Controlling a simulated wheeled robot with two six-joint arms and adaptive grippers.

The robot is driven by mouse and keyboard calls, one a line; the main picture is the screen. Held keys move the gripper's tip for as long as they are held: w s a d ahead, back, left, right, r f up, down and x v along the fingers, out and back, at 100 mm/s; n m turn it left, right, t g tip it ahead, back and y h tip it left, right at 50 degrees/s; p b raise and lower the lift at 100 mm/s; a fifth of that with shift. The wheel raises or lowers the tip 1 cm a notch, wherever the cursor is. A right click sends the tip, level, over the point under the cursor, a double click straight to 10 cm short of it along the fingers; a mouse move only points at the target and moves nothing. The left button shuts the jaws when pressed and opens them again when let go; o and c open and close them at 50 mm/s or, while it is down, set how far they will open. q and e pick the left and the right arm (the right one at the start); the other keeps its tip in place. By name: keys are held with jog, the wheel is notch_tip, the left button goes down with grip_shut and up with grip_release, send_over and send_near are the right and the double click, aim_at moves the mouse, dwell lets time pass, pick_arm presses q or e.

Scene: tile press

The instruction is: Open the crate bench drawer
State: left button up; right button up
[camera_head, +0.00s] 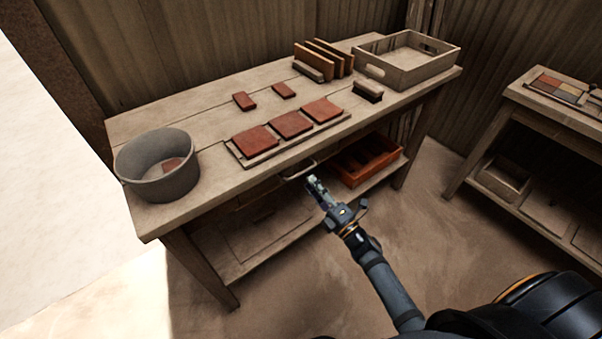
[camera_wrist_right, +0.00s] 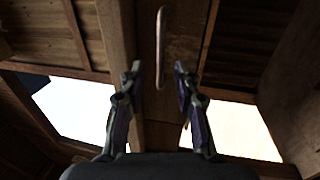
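The bench drawer's handle (camera_head: 299,170) is a pale metal bar under the front edge of the wooden bench (camera_head: 215,196). The drawer front is mostly hidden below the bench top in the head view and looks closed. My right gripper (camera_head: 314,184) is just in front of the handle, close to its right end. In the right wrist view the handle (camera_wrist_right: 161,48) stands upright beyond the two fingers, on the wooden drawer front (camera_wrist_right: 186,38). The right gripper (camera_wrist_right: 159,75) is open with nothing between its fingers. My left gripper is not in view.
On the bench are a grey bucket (camera_head: 160,180), a board (camera_head: 338,122) with red tiles, loose tiles, a brush (camera_head: 368,91) and a wooden crate (camera_head: 412,72). An orange crate (camera_head: 380,172) sits on the lower shelf. Another bench (camera_head: 518,98) stands right; floor between is clear.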

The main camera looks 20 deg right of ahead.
aim_at(302, 173)
jog(key=x, duration=0.6)
grip_shut()
jog(key=shift+f, duration=0.1)
